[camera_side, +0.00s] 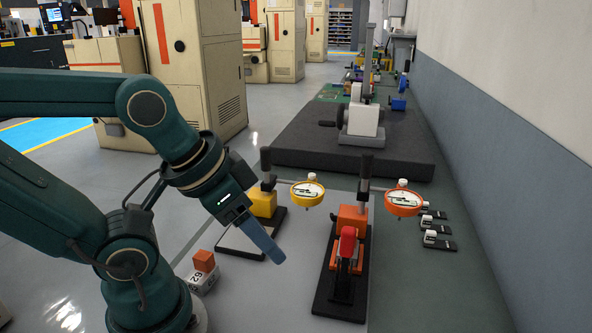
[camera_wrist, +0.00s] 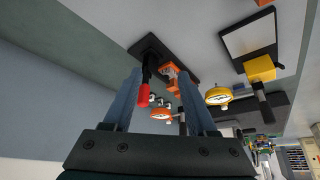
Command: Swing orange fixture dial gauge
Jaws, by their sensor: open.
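The orange fixture (camera_side: 352,218) stands on a black base plate, with a red-handled clamp (camera_side: 347,243) at its front and a dark upright post. Its dial gauge (camera_side: 403,201), orange-rimmed with a white face, sticks out to the right of the post. In the wrist view the orange gauge (camera_wrist: 161,115) and the red handle (camera_wrist: 143,97) appear between my fingers. My gripper (camera_side: 264,246) is left of the orange fixture, apart from it and pointing down to the right. In the wrist view my gripper (camera_wrist: 160,73) is open, with nothing held.
A yellow fixture (camera_side: 263,204) with a yellow dial gauge (camera_side: 307,192) stands behind my gripper, left of the orange one. Small black clamps (camera_side: 439,241) lie at the right. A numbered block (camera_side: 203,278) with an orange cube (camera_side: 204,261) sits near my base. A grey wall bounds the right.

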